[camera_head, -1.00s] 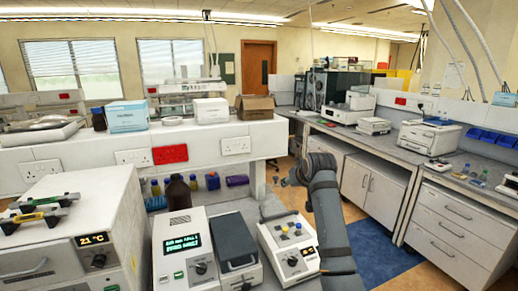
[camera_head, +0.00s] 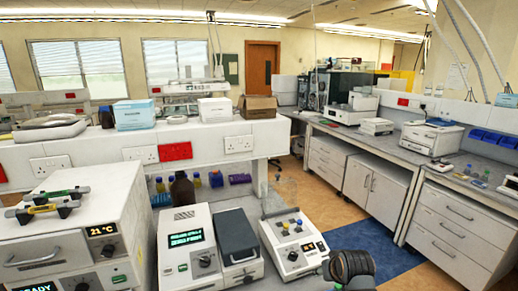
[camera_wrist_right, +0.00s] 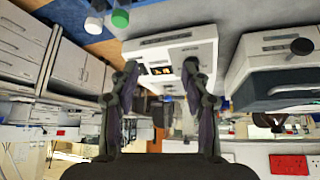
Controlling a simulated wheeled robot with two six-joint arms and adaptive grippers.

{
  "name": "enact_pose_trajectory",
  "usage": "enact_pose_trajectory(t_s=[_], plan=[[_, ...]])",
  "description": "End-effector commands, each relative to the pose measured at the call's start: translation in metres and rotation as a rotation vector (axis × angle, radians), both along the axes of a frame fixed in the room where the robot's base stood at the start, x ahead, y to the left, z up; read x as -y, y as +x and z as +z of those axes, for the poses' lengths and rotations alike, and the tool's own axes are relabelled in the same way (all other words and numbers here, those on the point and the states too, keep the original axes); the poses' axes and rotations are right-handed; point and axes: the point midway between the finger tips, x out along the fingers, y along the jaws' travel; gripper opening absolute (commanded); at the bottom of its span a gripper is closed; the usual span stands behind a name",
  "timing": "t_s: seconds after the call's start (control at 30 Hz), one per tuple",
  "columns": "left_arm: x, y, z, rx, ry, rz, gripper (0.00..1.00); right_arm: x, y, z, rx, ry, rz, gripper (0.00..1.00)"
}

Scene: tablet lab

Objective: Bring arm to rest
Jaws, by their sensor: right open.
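My right arm shows only as a dark ringed link at the lower right of the head view, beside the bench edge. Its gripper is out of the head view. In the right wrist view my right gripper (camera_wrist_right: 161,68) has its two fingers apart with nothing between them. Past the fingers stands a white instrument (camera_wrist_right: 195,50) with a small orange display. The same instrument (camera_head: 294,247), with yellow and blue knobs on top, stands on the bench in the head view. My left gripper is not in view.
A white device with a green display (camera_head: 187,254) and a dark-lidded unit (camera_head: 239,247) stand on the near bench. A large oven-like box (camera_head: 75,230) is at left. A raised shelf (camera_head: 110,160) runs behind them. Open floor with a blue mat (camera_head: 375,250) lies at right.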

Motion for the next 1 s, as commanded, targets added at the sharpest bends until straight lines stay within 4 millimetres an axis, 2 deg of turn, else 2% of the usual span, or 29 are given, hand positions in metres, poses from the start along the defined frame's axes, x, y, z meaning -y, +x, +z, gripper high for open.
enact_pose_trajectory(t_s=[0.03, 0.1, 0.2, 0.4, 0.6, 0.73, 0.8, 1.0], plan=[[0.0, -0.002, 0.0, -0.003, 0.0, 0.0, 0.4, 0.009, -0.034, -0.024, -0.042, -0.015, -0.007, 0.47], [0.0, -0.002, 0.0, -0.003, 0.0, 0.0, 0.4, 0.018, -0.076, -0.046, -0.089, -0.033, -0.011, 0.47], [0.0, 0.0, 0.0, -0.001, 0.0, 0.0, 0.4, 0.026, -0.124, -0.063, -0.14, -0.052, -0.009, 0.47], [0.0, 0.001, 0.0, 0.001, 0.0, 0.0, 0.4, 0.032, -0.195, -0.078, -0.218, -0.08, 0.003, 0.47], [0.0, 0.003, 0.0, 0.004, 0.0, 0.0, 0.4, 0.035, -0.251, -0.08, -0.28, -0.098, 0.022, 0.47], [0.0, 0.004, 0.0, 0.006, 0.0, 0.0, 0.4, 0.035, -0.282, -0.08, -0.318, -0.107, 0.037, 0.47], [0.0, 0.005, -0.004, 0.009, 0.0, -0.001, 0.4, 0.037, -0.272, -0.107, -0.324, -0.105, 0.032, 0.47], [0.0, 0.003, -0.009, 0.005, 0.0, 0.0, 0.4, 0.043, -0.264, -0.171, -0.347, -0.102, 0.026, 0.47]])
